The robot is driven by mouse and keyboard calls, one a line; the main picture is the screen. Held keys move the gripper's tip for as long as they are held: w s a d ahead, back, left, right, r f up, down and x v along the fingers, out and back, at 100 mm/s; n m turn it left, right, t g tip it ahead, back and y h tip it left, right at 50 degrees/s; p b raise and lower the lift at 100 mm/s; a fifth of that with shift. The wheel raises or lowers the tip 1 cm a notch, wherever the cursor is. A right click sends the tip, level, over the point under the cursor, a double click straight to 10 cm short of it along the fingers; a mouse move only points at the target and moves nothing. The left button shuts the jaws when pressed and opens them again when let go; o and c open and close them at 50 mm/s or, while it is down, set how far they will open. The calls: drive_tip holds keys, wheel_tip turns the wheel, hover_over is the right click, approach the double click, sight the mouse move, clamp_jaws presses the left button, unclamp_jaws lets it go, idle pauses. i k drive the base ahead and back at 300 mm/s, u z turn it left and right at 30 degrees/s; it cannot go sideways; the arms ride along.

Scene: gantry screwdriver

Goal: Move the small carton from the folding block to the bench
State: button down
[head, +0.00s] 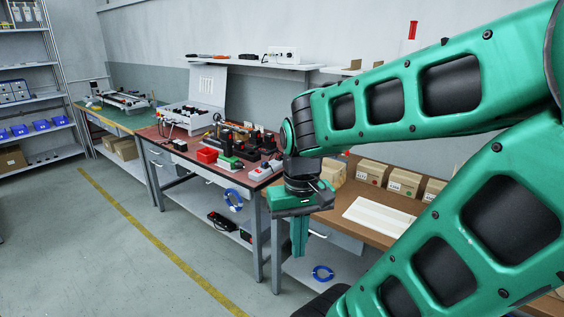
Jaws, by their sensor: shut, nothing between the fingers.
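My gripper (299,250) points down in front of the wooden bench (337,220), its green fingers together and empty. Several small tan cartons stand in a row at the back of this bench. One carton (333,172) is just right of my gripper's wrist, partly hidden by it. Others are a carton with a red mark (372,172), one with a green mark (403,182) and one farther right (433,190). A flat white block (378,216) lies on the bench in front of them. I cannot tell whether it is the folding block. My arm hides the bench's right part.
A red-topped bench (185,146) with tools, a red bin (207,155) and dark fixtures stands left of my gripper. A green-topped bench (112,117) is farther back. A shelf rack (40,97) stands at far left. The grey floor (130,260) in front is clear.

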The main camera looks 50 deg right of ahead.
sight(330, 164)
drive_tip(key=z, duration=0.15)
drive_tip(key=i, duration=1.15)
drive_tip(key=z, duration=0.75)
drive_tip(key=i, duration=0.5)
drive_tip(key=z, duration=0.25)
